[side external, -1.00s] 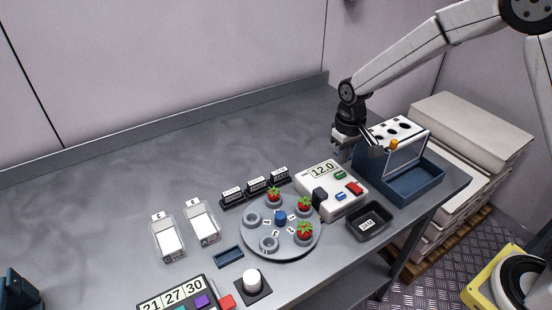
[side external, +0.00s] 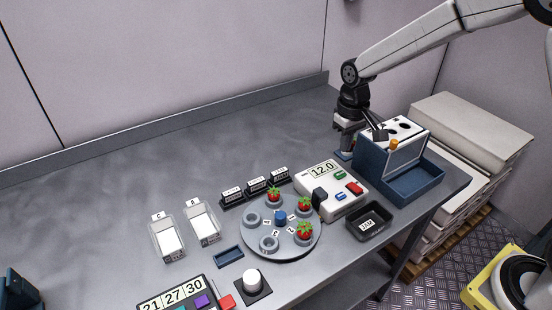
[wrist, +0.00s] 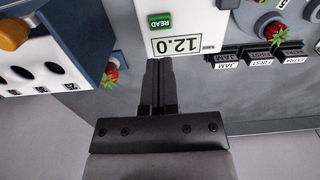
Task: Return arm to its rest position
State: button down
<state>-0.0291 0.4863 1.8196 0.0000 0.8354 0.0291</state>
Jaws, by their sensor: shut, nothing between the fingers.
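My gripper (side external: 345,148) points down behind the white scale and beside the blue box, over the back right part of the table. In the wrist view its dark fingers (wrist: 159,68) are together with nothing between them, their tips overlapping the near edge of the scale in the picture. The arm reaches in from the upper right, bent down at the wrist. How high the fingertips stand above the table is hard to tell.
The blue box (side external: 371,168) with a holed white top stands close by. The white scale (side external: 315,178) reads 12.0. A round grey turntable (side external: 262,232) holds three strawberries. The wrist view shows a strawberry (wrist: 112,71) beside the box. The left back table is clear.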

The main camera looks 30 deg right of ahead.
jog(key=s+d+t, duration=0.1)
jog(key=s+t, duration=0.1)
jog(key=s, duration=1.4)
jog(key=shift+s+d+f+t, duration=0.15)
jog(key=shift+s+f+t, duration=0.15)
jog(key=shift+f, duration=0.1)
